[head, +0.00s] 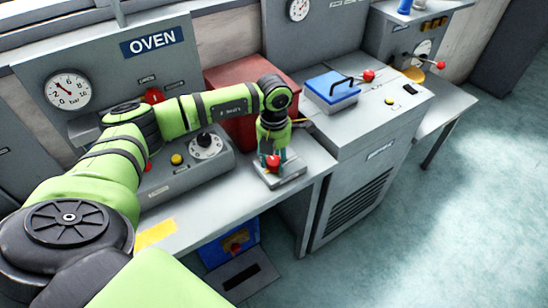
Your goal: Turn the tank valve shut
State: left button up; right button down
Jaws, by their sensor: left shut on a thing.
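My left gripper (272,158) points down at the front right of the oven bench, its fingers shut around a red knob (273,164). The knob sits on a small grey plate (280,177) on the bench. The fingers and wrist hide part of the knob and any stem under it. No label on this plate is readable, so I cannot tell whether it is the tank valve. My right gripper is not in view.
The oven panel has a bar gauge (68,89). A dial box (205,146) and a red box (238,72) stand by my left arm. A blue-lidded box (332,88) with a black handle sits on the cabinet (375,135). The floor (440,210) at right is clear.

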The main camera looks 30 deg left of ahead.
pick_arm(q)
jog(key=shift+s+f, duration=0.15)
jog(key=m+b, duration=0.3)
jog(key=shift+f, duration=0.2)
jog(key=m+b, duration=0.4)
jog(key=m, duration=0.1)
jog(key=shift+m, duration=0.3)
jog(key=m+b, duration=0.2)
jog(key=m, duration=0.2)
jog(key=shift+r+m+b, duration=0.1)
jog(key=shift+m+b, duration=0.2)
jog(key=shift+b, duration=0.1)
jog(key=m+b, duration=0.1)
jog(key=m, duration=0.3)
jog(key=shift+a+r+b, duration=0.1)
jog(key=shift+b, duration=0.3)
jog(key=shift+m, duration=0.3)
jog(key=o, duration=1.1)
jog(key=shift+o, duration=0.2)
jog(key=shift+r, duration=0.1)
